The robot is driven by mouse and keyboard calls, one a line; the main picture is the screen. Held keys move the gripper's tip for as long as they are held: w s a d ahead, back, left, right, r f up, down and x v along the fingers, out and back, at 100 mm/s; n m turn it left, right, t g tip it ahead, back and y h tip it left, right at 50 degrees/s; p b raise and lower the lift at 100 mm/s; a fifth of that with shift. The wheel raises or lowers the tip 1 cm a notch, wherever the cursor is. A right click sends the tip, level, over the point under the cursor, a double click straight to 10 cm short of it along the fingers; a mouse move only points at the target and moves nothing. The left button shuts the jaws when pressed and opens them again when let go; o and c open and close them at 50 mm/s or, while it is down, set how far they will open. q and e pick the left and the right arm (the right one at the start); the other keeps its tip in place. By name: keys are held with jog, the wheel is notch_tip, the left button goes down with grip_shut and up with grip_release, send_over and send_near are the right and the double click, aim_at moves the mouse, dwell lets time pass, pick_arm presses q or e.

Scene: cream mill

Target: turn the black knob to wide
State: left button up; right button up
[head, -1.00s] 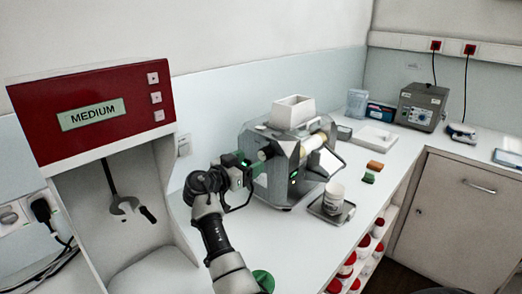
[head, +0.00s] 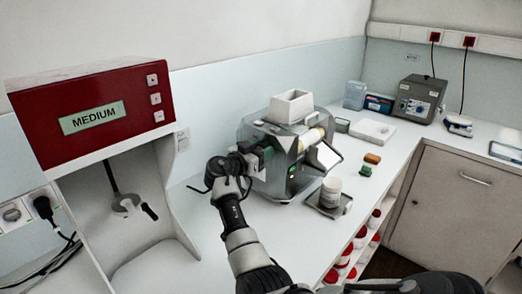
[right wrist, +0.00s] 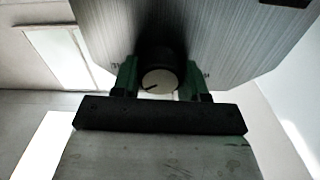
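The mill (head: 285,150) is a grey metal machine with a white hopper on the bench. In the right wrist view the black knob (right wrist: 160,52) sticks out of its brushed metal side. The knob's pale end face (right wrist: 158,80) has a dark pointer line toward the lower left. Small marks on the panel at both sides are too small to read. My right gripper (right wrist: 160,75) has its green fingers on either side of the knob, apparently touching it. In the head view my right gripper (head: 262,158) is at the mill's left side and hides the knob. My left gripper is not in view.
A red-fronted cabinet with a display reading MEDIUM (head: 93,117) stands at the left. A white cup (head: 331,190) stands on a small scale (head: 328,208) in front of the mill. Orange (head: 372,158) and green (head: 365,170) blocks lie to the right. Red-lidded jars (head: 343,264) sit below the bench.

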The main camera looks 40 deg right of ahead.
jog(key=shift+c, duration=0.9)
